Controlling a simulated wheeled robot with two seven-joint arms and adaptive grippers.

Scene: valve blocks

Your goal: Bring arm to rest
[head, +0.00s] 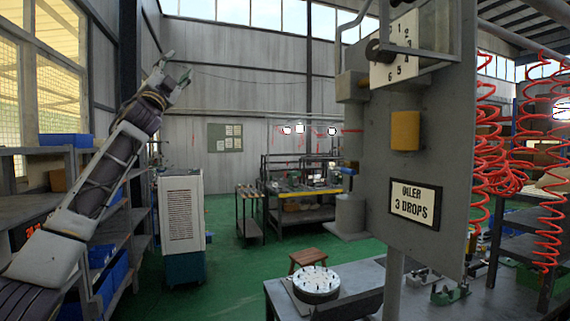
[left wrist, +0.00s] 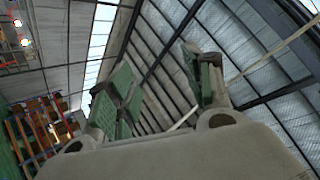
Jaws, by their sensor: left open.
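My left arm comes in from the left in the head view and is raised up and away from every surface. Its gripper (head: 176,73) is at the upper end of the arm, in front of the grey wall. In the left wrist view the two green-padded fingers of the left gripper (left wrist: 165,90) stand well apart, with nothing between them. My right gripper does not show in either view.
A grey panel (head: 375,190) with an "OILER 3 DROPS" sign (head: 415,203) stands at the right. A white cabinet (head: 181,215) stands beyond my left arm. Red coiled hoses (head: 487,130) hang at right. Green floor (head: 235,270) is clear mid-left.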

